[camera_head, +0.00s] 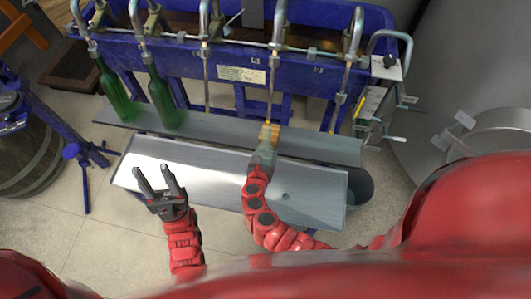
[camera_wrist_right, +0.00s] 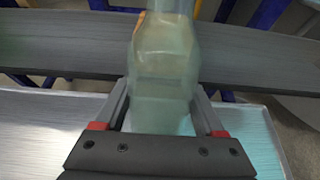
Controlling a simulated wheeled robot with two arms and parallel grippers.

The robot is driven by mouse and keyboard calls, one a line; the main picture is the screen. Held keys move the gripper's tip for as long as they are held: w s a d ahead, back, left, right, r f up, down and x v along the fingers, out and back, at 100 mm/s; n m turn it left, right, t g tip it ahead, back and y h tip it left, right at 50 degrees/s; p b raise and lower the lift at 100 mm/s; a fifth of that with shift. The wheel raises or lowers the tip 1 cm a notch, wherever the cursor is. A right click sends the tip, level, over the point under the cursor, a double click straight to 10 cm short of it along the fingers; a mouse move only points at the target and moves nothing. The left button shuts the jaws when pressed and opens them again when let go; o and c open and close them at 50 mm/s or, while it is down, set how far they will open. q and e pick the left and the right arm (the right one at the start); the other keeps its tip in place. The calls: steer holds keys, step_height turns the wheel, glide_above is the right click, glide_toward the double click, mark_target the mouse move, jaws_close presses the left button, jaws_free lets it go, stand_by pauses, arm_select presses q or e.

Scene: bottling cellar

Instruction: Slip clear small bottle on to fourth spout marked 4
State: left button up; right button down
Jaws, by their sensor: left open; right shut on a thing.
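The clear small bottle (camera_wrist_right: 165,75) is pale and greenish, and stands roughly upright between the fingers of my right gripper (camera_wrist_right: 160,105). In the head view the bottle (camera_head: 264,153) is over the grey shelf, with an orange patch near its top. The fourth spout from the left (camera_head: 274,62) has a thin tube hanging down in line with the bottle top. I cannot tell whether the tube is inside the neck, and I cannot read the number 4. My right gripper also shows in the head view (camera_head: 261,166), shut on the bottle. My left gripper (camera_head: 155,170) is open and empty over the metal tray.
Two green bottles (camera_head: 115,95) (camera_head: 162,100) hang at the first two spouts. The third spout (camera_head: 206,60) and the rightmost spout (camera_head: 350,65) are free. A long grey shelf (camera_head: 215,126) runs under the spouts, with a metal tray (camera_head: 205,172) in front. A barrel (camera_head: 30,150) stands left.

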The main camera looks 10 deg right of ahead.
mark_target(269, 111)
steer(key=shift+f, duration=0.1)
